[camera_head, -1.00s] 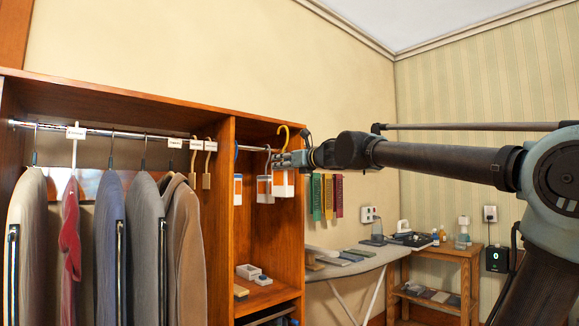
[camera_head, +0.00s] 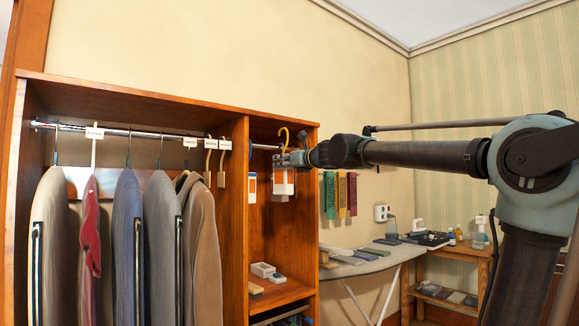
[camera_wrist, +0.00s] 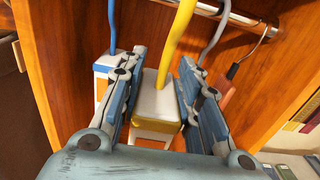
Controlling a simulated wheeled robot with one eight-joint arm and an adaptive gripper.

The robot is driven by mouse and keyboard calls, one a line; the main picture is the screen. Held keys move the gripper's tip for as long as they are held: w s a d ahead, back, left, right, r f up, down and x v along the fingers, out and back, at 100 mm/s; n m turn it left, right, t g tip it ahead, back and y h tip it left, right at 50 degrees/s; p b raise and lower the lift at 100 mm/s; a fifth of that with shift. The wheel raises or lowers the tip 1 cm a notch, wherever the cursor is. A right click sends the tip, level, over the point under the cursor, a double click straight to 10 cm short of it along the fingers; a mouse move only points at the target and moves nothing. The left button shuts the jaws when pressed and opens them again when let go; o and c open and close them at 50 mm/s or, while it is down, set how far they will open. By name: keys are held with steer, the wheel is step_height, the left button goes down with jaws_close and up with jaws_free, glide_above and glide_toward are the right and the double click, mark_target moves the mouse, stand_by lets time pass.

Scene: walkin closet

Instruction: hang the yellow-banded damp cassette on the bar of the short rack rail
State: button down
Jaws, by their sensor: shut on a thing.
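The yellow-banded damp cassette (camera_wrist: 157,105) is a white block with a yellow hook (camera_head: 284,137). My gripper (camera_head: 291,159) is shut on it inside the right rack bay; in the wrist view the cassette sits between the two fingers (camera_wrist: 162,95). The short rack rail (camera_head: 264,147) is a metal bar that also shows at the top of the wrist view (camera_wrist: 238,17). The hook's top stands above the bar's level in the head view. Its upper end leaves the wrist view, so I cannot tell whether it is around the bar.
A blue-hooked cassette (camera_head: 252,188) hangs left of the held one. A grey hook (camera_wrist: 213,40) is close on its right in the wrist view. The wooden divider (camera_head: 236,215) separates the hanging clothes (camera_head: 130,240). Coloured strips (camera_head: 341,194) hang outside at right.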

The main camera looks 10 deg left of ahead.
mark_target(282, 170)
steer(key=f+x, duration=0.3)
steer(key=x, duration=1)
steer(key=shift+w, duration=0.15)
stand_by(0.7)
steer(key=shift+a, duration=0.1)
steer(key=c, duration=1.1)
jaws_free()
steer(key=shift+v, duration=5.95)
